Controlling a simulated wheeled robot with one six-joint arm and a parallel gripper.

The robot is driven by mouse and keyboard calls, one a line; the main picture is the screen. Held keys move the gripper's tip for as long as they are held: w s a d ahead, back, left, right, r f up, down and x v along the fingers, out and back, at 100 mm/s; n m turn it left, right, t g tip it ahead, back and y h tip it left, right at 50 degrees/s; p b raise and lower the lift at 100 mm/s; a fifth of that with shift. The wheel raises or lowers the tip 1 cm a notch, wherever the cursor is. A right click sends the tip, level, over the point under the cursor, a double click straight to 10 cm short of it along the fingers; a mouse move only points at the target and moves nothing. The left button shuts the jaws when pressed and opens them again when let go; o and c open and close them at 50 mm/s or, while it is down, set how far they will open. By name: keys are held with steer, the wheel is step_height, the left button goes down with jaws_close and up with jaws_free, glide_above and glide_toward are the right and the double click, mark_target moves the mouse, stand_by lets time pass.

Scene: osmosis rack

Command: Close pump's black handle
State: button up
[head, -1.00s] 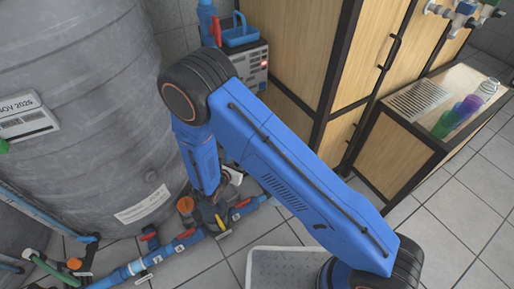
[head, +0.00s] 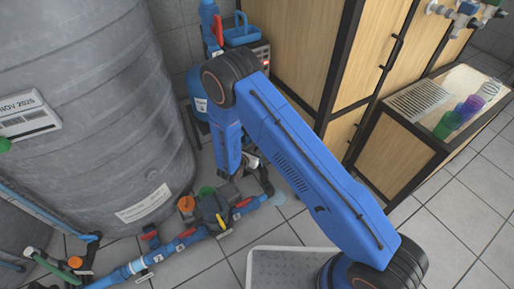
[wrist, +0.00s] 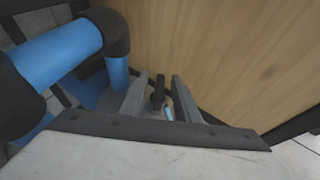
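The pump assembly (head: 212,208) stands on the floor pipe at the foot of the grey tank, with an orange cap, a green cap and a yellow lever. My gripper (head: 264,184) is low, just right of the pump in the head view. In the wrist view my gripper (wrist: 160,98) has its two grey fingers apart. A small dark upright piece (wrist: 158,89) shows between or beyond them, with a light blue bit below. I cannot tell whether this is the black handle, or whether it touches a finger. The black handle is not clearly identifiable in the head view.
The blue floor pipe (head: 134,268) carries several red levers. The grey tank (head: 100,120) stands left and a wooden cabinet (head: 290,60) behind right. A blue pipe with a black elbow (wrist: 60,48) is close at left in the wrist view. Open tiles lie right.

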jaws_close()
steer(key=shift+w, duration=0.1)
steer(key=shift+m+g+h, duration=0.8)
steer(key=shift+m+h, duration=0.6)
steer(key=shift+h, duration=0.1)
jaws_free()
